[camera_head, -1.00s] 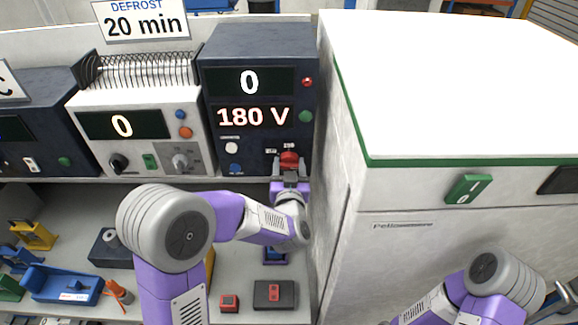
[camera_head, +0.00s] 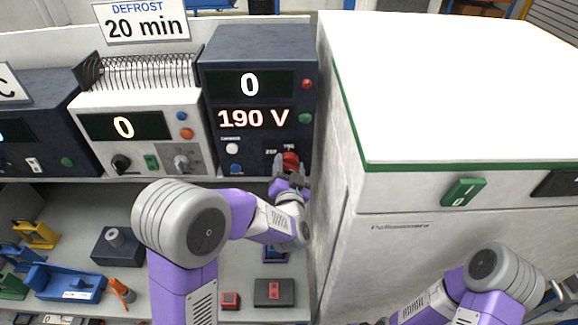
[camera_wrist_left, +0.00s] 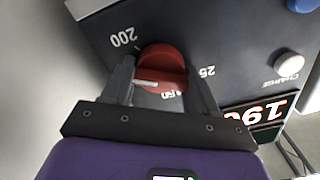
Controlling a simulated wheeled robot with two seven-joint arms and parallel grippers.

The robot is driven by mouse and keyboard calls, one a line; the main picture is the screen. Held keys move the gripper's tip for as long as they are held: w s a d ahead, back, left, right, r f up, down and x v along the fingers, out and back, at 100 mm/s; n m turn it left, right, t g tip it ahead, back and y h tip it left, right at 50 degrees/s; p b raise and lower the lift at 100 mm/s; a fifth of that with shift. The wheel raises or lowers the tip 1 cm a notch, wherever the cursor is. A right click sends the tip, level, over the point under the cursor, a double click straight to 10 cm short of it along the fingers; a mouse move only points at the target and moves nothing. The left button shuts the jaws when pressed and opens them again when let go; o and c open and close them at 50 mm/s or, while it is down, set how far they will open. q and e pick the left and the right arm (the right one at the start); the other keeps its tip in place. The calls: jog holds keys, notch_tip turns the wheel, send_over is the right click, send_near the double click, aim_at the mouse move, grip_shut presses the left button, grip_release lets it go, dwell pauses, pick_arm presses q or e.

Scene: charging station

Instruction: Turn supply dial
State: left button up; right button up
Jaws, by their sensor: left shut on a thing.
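The dark blue supply unit (camera_head: 258,60) stands on the shelf and its displays read 0 and 190 V. Its red supply dial (camera_head: 291,160) is at the lower right of the front panel. In the left wrist view the dial (camera_wrist_left: 160,68) shows a pale pointer line, with 200, 25 and a partly hidden 150 printed around it. My left gripper (camera_head: 290,172) is shut on the dial, one finger on each side; it also shows in the left wrist view (camera_wrist_left: 162,88). My right arm is at the lower right, its gripper out of view.
A white cabinet (camera_head: 440,90) with a green switch (camera_head: 463,192) stands close right of the supply unit. A white unit (camera_head: 135,130) reading 0 is to its left. Small boxes and tools lie on the lower shelf, including a black box with a red top piece (camera_head: 274,292).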

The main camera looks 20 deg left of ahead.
pick_arm(q)
jog(key=o, duration=1.1)
jog(key=shift+c, duration=0.2)
jog(key=v, duration=0.7)
jog(key=shift+s+b, duration=0.35)
jog(key=shift+b, duration=0.1)
jog(key=shift+d, duration=0.1)
